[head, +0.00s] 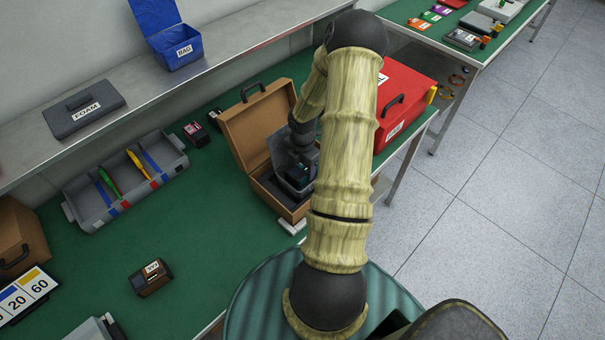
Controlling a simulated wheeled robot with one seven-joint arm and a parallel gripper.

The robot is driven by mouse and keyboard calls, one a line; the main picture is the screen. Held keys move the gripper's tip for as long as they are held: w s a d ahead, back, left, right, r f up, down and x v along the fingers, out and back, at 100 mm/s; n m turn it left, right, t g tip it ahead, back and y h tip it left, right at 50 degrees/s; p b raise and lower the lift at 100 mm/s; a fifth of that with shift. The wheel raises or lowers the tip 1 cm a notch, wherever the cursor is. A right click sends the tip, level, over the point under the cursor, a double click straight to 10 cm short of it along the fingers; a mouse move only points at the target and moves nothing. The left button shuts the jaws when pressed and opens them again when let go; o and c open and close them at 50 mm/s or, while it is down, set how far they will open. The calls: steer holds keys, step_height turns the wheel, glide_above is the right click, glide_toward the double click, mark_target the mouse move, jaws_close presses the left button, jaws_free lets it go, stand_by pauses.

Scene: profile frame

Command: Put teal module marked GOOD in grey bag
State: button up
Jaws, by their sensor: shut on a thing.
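My gripper (300,165) points down at the open brown case (262,197) and is shut on a small dark teal piece, likely the teal module (313,170). Its marking cannot be read, and my arm and gripper cover much of it. The grey bag (282,146) looks like an open grey container at the case, right around and behind my gripper. The held piece appears at or within its opening. I cannot tell whether it touches the bottom.
A red case (405,90) stands close to the right of my arm. A grey tray (85,205) with tools and a dark module (151,277) lie on the green bench to the left. A blue bag (178,48) and a foam case (84,106) sit on the shelf.

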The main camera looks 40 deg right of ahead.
mark_target(303, 174)
steer(key=shift+f, duration=1.85)
steer(key=shift+f, duration=0.1)
steer(key=o, duration=0.8)
step_height(303, 174, up, 12)
steer(key=shift+r, duration=0.15)
